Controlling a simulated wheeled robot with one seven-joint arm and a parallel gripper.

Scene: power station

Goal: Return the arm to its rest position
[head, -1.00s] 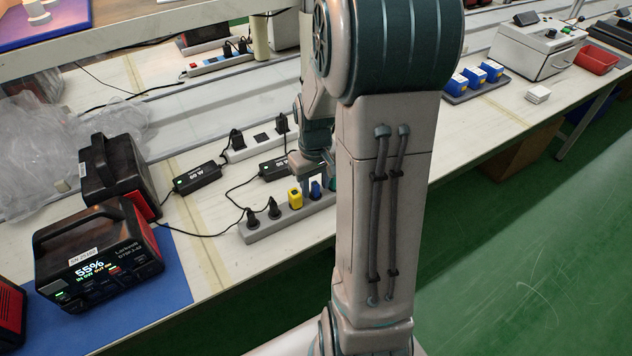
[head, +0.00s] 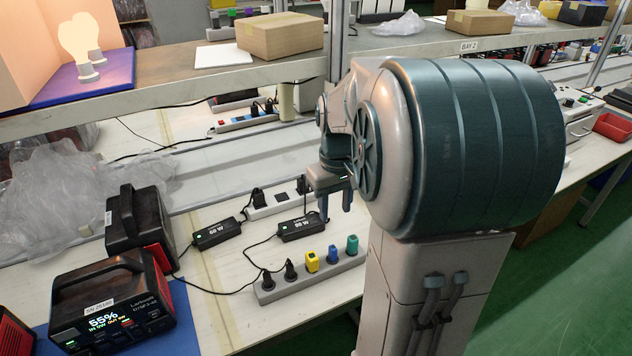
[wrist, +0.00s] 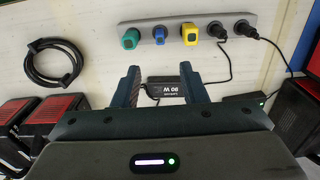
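My gripper (head: 335,203) hangs above the bench, behind the front power strip (head: 268,294) in the head view. Its two fingers are apart, with nothing held between them. In the wrist view my gripper (wrist: 160,70) also shows open, its fingers pointing toward the power strip (wrist: 205,28). A yellow plug (head: 312,261), a blue plug (head: 332,254) and a teal plug (head: 352,245) sit in the strip, with two black plugs to their left. My forearm is raised and covers part of the bench.
Two black adapters (head: 301,228) (head: 217,234) lie behind the strip. Black-and-red power units (head: 112,305) stand at left. A shelf (head: 190,86) with a cardboard box (head: 281,37) runs above the bench. A coiled black cable (wrist: 57,63) lies on the bench in the wrist view.

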